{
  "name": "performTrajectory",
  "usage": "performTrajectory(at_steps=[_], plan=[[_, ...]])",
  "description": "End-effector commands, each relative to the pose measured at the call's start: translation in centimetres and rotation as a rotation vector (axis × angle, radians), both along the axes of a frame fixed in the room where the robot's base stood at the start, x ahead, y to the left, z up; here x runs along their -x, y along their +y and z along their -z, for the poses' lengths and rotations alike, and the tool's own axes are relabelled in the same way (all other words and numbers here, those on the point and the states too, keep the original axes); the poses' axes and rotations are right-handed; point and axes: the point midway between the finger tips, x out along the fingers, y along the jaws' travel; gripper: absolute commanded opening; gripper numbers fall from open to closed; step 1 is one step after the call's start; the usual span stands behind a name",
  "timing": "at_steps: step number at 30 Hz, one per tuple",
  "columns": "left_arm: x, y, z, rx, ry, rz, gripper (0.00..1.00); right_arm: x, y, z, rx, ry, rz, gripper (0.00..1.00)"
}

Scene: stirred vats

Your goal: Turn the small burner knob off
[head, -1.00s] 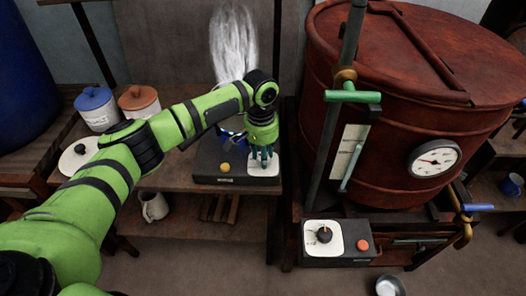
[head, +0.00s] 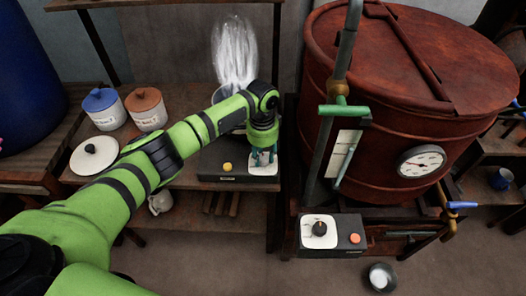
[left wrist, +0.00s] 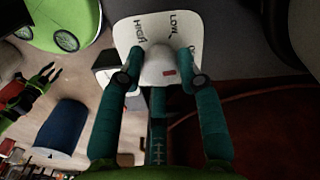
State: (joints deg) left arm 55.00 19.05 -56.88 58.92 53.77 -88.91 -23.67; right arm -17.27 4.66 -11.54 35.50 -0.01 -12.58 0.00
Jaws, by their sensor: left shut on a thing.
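The small burner (head: 210,162) is a dark box with a yellow button on the wooden bench, left of the red vat. Its white dial plate (left wrist: 130,35) reads HIGH and LOW in the left wrist view; more lettering at the right is partly hidden. The pale, rounded small burner knob (left wrist: 160,66) has a red mark near its lower right. My left gripper (head: 263,160) reaches down over the plate and hides the knob in the head view. In the left wrist view its teal fingers (left wrist: 161,80) are shut on the knob from both sides.
White steam (head: 234,55) rises behind my left wrist. The rusty red vat (head: 390,100) stands close at right, with a gauge (head: 420,161) and a second dial box (head: 332,236). Two lidded jars (head: 104,108) and a white lid (head: 94,155) are at left.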

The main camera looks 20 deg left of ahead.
Motion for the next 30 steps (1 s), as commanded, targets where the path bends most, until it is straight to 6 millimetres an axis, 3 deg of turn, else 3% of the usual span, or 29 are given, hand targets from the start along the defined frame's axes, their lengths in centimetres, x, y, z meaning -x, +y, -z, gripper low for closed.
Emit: performTrajectory(at_steps=[10, 26, 27, 28, 30], plan=[[0.28, 0.17, 0.32, -0.004, 0.010, 0.138, 0.03, -0.13, 0.23, -0.42, -0.002, -0.002, 0.001, 0.40], [0.29, 0.20, 0.37, -0.005, 0.011, 0.164, 0.03, -0.18, 0.20, -0.46, -0.003, -0.002, 0.002, 0.40], [0.29, 0.20, 0.37, -0.005, 0.011, 0.164, 0.44, -0.18, 0.20, -0.46, -0.003, -0.002, 0.003, 0.40], [0.28, 0.20, 0.37, -0.005, 0.011, 0.164, 0.56, -0.18, 0.20, -0.46, -0.003, -0.002, 0.003, 0.40], [0.24, 0.18, 0.33, -0.004, 0.009, 0.163, 0.59, -0.18, 0.19, -0.46, -0.003, -0.002, 0.003, 0.40]])
